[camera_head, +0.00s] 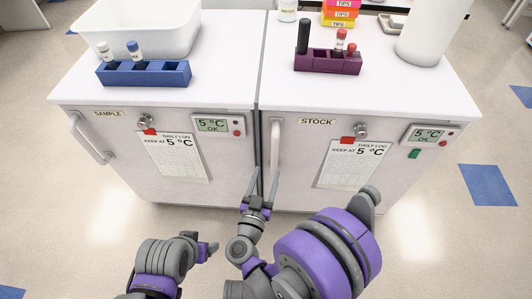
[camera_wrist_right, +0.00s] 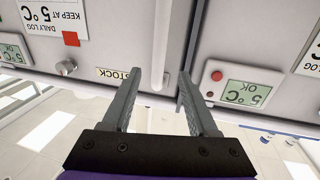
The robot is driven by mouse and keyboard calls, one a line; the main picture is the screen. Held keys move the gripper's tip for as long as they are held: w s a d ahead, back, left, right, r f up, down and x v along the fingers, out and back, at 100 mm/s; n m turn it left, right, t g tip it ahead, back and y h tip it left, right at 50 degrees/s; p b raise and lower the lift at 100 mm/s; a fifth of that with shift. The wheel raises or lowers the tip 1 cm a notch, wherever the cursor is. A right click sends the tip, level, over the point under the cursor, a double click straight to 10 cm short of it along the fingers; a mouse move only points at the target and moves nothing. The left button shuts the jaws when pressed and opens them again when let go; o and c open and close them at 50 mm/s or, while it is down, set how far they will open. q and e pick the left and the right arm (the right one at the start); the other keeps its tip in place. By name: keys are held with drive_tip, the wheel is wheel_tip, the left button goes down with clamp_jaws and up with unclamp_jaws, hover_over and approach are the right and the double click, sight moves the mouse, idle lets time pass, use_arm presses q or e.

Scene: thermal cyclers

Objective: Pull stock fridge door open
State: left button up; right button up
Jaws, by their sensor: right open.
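The stock fridge (camera_head: 300,185) is the right one of two white fridges, and its door is shut. Its label "STOCK" (camera_head: 317,121) also shows upside down in the right wrist view (camera_wrist_right: 113,75). Its vertical white handle (camera_head: 275,142) is at the door's left edge. My right gripper (camera_head: 262,175) is open and empty, its fingers pointing at the door near the handle's lower end. In the right wrist view the handle (camera_wrist_right: 160,45) appears between the fingertips (camera_wrist_right: 159,76); contact is not clear. My left arm is low at the left, its gripper (camera_head: 208,248) too unclear to judge.
The sample fridge (camera_head: 120,165) stands directly left, shut, with its own handle (camera_head: 90,142). On top are a white bin (camera_head: 140,30), a blue rack (camera_head: 145,74), a purple rack (camera_head: 328,62) and tip boxes (camera_head: 341,12). Floor at the right is clear.

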sight(274, 152)
drive_tip(key=w, duration=0.3)
drive_tip(key=w+d, duration=0.1)
drive_tip(key=w, duration=0.2)
drive_tip(key=w+d, duration=0.1)
drive_tip(key=w, duration=0.3)
drive_tip(key=shift+w+d+r, duration=0.1)
clamp_jaws()
idle(1.1)
